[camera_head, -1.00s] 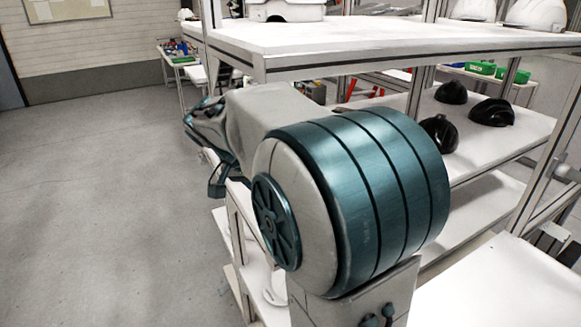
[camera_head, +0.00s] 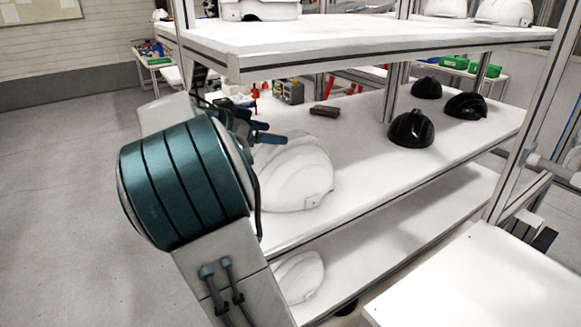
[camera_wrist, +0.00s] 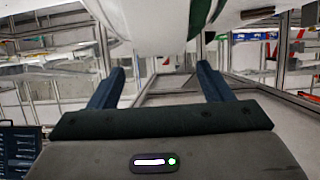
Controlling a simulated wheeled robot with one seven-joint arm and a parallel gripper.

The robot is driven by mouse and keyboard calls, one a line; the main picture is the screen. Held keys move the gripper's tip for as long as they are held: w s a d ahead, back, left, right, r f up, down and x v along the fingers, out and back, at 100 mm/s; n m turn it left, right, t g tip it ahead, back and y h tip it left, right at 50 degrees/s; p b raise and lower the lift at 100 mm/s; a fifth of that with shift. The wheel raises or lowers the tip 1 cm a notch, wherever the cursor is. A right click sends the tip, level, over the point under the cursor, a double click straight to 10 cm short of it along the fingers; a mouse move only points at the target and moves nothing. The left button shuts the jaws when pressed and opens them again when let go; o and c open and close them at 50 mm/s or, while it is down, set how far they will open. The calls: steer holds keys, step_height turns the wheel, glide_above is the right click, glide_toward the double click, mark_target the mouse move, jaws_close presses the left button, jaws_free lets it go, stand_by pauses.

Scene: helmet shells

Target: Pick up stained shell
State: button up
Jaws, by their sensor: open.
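A white helmet shell (camera_head: 298,178) sits on the middle shelf (camera_head: 350,185), right beside my gripper. No stain shows on its visible side in the head view. My gripper (camera_head: 266,132) is just above and behind the shell's left part, partly hidden by my arm. In the wrist view my gripper (camera_wrist: 160,78) is open, its two blue fingers apart with nothing between them. A large white curved surface (camera_wrist: 155,22) with dark green marks fills the top of that view, beyond the fingertips. I cannot tell whether the marks are a stain.
Black shells (camera_head: 411,128) stand farther right on the middle shelf. A small brown block (camera_head: 324,110) and a grey box (camera_head: 290,92) lie behind. The upper shelf (camera_head: 350,42) overhangs and holds white shells (camera_head: 505,12). Another white shell (camera_head: 300,276) is on the lower shelf.

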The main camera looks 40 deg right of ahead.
steer(key=shift+p+x, duration=0.7)
steer(key=shift+x, duration=2.1)
steer(key=shift+w+a+f, duration=0.1)
steer(key=shift+w, duration=0.05)
jaws_close()
